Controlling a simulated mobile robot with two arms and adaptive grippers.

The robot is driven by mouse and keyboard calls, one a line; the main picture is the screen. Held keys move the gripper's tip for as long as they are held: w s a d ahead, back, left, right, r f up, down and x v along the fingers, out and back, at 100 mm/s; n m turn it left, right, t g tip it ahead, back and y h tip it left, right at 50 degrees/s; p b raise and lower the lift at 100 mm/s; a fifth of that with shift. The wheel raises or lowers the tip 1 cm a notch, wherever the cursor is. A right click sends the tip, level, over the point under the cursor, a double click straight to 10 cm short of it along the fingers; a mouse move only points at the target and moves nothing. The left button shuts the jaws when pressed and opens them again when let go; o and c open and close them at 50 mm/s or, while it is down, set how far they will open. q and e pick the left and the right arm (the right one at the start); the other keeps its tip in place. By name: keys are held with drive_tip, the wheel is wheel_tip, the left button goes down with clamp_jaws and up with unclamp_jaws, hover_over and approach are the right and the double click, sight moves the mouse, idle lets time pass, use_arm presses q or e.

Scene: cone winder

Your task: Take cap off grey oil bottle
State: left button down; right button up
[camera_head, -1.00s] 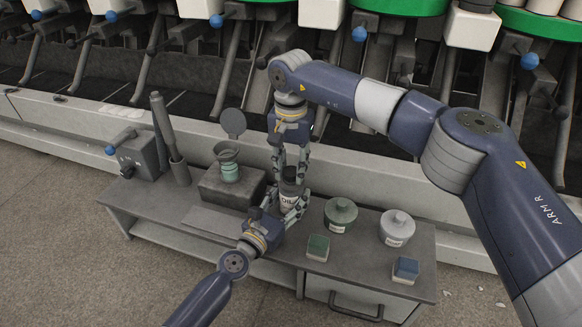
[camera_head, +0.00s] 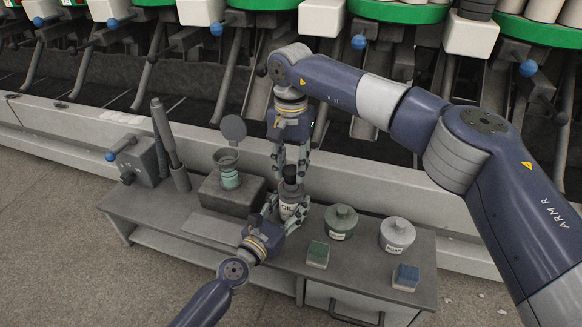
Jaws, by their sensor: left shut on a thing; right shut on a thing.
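The grey oil bottle (camera_head: 289,210), with a pale OIL label, stands upright at the back middle of the bench. My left gripper (camera_head: 281,208) is shut around its body from the front left. My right gripper (camera_head: 290,168) comes down from above and is shut on the dark cap (camera_head: 290,174). The cap is directly over the bottle's dark neck. The fingers partly hide both, and I cannot tell whether there is a clear gap between cap and neck.
A green tin (camera_head: 341,222) and a grey tin (camera_head: 397,234) stand right of the bottle. A green block (camera_head: 318,254) and a blue block (camera_head: 406,277) lie in front. The machine is close behind the bench (camera_head: 365,272).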

sight(291, 170)
wheel_tip(291, 170, up, 4)
drive_tip(key=shift+f, duration=0.25)
use_arm(q)
drive_tip(key=c, duration=0.7)
unclamp_jaws()
